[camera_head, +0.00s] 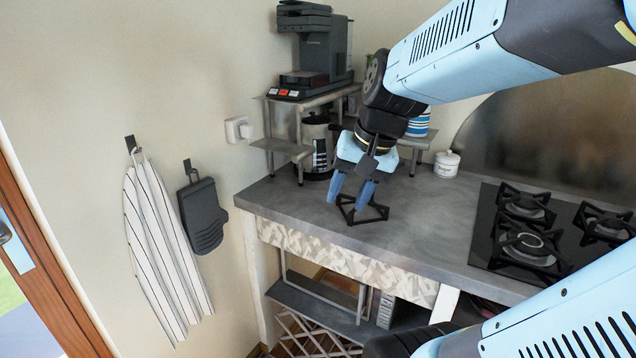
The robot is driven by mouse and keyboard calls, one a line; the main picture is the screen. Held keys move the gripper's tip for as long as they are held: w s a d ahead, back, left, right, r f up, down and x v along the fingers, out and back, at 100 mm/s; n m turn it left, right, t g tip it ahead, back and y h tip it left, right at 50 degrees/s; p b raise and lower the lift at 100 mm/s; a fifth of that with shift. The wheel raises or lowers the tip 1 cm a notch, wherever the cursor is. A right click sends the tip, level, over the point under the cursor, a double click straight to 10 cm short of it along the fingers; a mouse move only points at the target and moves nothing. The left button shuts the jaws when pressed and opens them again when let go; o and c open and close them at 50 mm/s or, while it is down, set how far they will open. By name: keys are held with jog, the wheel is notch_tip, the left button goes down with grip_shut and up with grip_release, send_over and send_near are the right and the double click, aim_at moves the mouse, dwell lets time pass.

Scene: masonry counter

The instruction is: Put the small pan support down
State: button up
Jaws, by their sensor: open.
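The small pan support (372,215) is a dark metal frame with short arms. It appears to rest on the grey counter, near the front edge and left of the hob. My gripper (350,199) points down at it from above. Its two blue fingers are open and spread, with the tips at the support's upper left part. The fingers overlap part of the support, so I cannot tell whether a fingertip touches it.
The black hob (480,237) with several burners and supports is on the right. A metal shelf (276,143) carrying a coffee machine (320,50) stands behind my gripper, with a white canister (446,164) nearby. The counter (290,200) is clear on the left.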

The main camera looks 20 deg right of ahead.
jog(key=s+r+n, duration=0.1)
jog(key=s+a+r+n+t+h, duration=0.1)
jog(key=n, duration=0.1)
jog(key=s+r+n+t+h, duration=0.1)
jog(key=n, duration=0.1)
jog(key=shift+s+a+r, duration=0.1)
jog(key=shift+s+a, duration=0.15)
jog(key=shift+s, duration=0.1)
jog(key=shift+d, duration=0.15)
dwell(0.3)
